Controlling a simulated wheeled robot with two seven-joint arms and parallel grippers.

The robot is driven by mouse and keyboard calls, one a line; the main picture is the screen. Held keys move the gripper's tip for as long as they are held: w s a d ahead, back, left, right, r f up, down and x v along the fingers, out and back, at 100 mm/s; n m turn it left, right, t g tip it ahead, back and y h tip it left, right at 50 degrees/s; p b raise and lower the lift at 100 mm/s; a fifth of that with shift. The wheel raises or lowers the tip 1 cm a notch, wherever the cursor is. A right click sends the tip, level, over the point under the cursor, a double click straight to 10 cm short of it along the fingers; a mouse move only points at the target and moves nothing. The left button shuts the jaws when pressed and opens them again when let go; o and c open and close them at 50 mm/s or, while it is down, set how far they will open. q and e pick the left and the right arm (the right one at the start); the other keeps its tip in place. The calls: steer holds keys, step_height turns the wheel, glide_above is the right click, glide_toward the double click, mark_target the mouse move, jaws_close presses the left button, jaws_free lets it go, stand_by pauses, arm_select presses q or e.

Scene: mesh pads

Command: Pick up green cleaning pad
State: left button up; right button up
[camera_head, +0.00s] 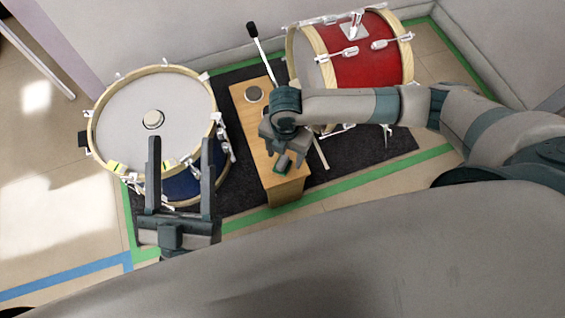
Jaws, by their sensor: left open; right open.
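A small green pad (283,167) shows on the near end of the wooden box top, mostly hidden by my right gripper. My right gripper (284,155) points down over it and is open; I cannot tell whether the fingers touch the pad. My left gripper (181,145) is open and empty, its two long fingers pointing away from me over the near edge of the white-headed drum.
The wooden box (286,193) stands on a dark mat (238,197) between a blue drum with a white head (125,105) and a red drum (365,55). Walls close the back.

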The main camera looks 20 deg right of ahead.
mark_target(283, 160)
steer(key=f, duration=0.1)
steer(key=f+b, duration=0.1)
steer(key=f, duration=0.1)
steer(key=f+b, duration=0.1)
steer(key=shift+w+a+f, duration=0.15)
steer(key=shift+a+f, duration=0.1)
steer(key=shift+a, duration=0.1)
steer(key=shift+f, duration=0.3)
arm_select(q)
steer(key=r+t, duration=0.1)
steer(key=a+r+t, duration=0.1)
steer(key=r, duration=0.1)
steer(key=a+r+t, duration=0.1)
steer(key=shift+a+r+t, duration=0.25)
steer(key=shift+r+t, duration=0.05)
steer(key=shift+r, duration=0.05)
arm_select(e)
steer(key=c, duration=1.1)
